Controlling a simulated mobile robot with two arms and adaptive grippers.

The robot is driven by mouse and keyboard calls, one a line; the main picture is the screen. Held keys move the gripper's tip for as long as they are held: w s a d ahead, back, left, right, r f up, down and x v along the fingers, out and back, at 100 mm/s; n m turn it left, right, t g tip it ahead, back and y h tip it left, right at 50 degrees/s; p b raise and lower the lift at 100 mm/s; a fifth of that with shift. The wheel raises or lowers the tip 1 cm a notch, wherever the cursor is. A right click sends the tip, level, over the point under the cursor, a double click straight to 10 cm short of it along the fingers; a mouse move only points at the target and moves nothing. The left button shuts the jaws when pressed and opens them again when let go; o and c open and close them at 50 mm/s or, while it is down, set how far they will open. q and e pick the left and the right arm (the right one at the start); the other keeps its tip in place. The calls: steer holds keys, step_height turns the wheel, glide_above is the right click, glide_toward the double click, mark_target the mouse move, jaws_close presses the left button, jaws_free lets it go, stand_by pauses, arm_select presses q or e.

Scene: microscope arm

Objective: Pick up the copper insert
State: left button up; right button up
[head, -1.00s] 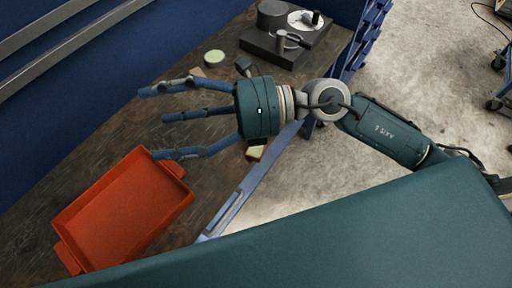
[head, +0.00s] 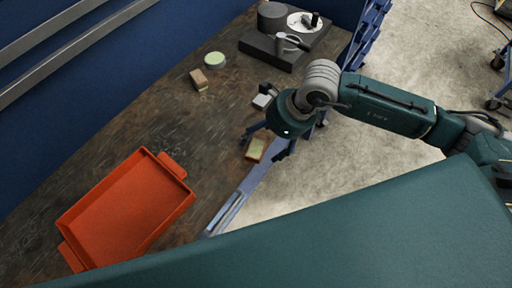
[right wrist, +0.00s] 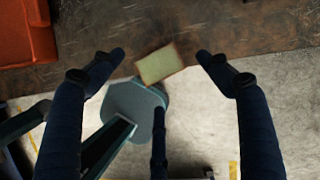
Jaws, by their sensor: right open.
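A small block with a pale yellow-green top and brownish sides (head: 256,149) lies near the table's front edge; it may be the copper insert. It also shows in the right wrist view (right wrist: 159,64). Another small block with a tan top and brown sides (head: 199,80) lies further back; I cannot tell for sure which is the copper one. My right gripper (head: 263,148) is open and points down, its fingers around the front block. In the right wrist view its fingertips (right wrist: 161,58) are spread on either side of that block, apart from it. My left gripper is not in view.
An empty orange tray (head: 128,210) stands at the left on the dark table. The table's middle is clear.

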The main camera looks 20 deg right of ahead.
mark_target(256, 148)
steer(key=p+x, duration=0.1)
steer(key=x, duration=0.2)
steer(key=shift+a+f+p, duration=0.1)
steer(key=shift+f+p, duration=0.2)
steer(key=shift+p, duration=0.1)
steer(key=shift+w+a+f, duration=0.1)
steer(key=shift+f, duration=0.35)
steer(key=shift+r, duration=0.1)
jaws_close()
